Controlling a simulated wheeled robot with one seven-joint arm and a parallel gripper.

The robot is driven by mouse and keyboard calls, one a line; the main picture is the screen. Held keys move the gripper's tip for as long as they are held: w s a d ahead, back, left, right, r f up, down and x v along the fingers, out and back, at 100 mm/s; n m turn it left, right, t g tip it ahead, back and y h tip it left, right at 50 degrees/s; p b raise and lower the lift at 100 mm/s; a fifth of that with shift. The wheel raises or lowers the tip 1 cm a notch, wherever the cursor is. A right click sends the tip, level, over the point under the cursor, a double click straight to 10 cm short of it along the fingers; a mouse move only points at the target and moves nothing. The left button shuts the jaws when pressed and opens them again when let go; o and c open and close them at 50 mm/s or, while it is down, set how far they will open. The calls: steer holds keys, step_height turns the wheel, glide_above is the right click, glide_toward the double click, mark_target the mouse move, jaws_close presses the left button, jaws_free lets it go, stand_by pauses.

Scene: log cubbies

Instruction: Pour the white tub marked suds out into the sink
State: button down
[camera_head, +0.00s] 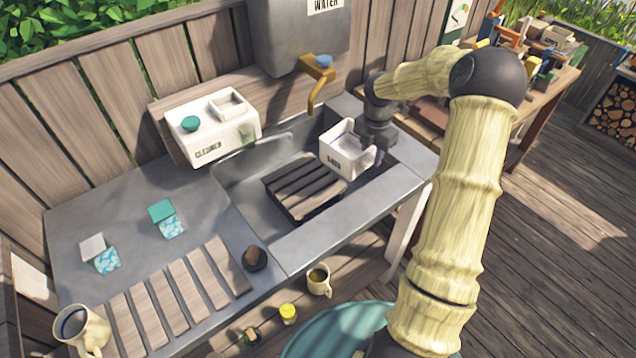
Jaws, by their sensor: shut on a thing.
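The white tub marked suds (336,158) is in the right part of the sink area, above the dark slatted rack. The grey sink (262,160) lies below and to the left of the tub. The dark slatted rack (300,188) covers part of the basin. Whether the tub touches the rack or sink edge I cannot tell.
A brass tap (318,85) under the grey water tank (290,35) stands just behind the tub. A white cleaner container (212,135) sits left of the sink. Sponges (165,215), a wooden drying rack (180,290) and a mug (82,328) are on the counter at left.

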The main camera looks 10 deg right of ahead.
steer(key=shift+r+p, duration=2.5)
steer(key=shift+p, duration=0.1)
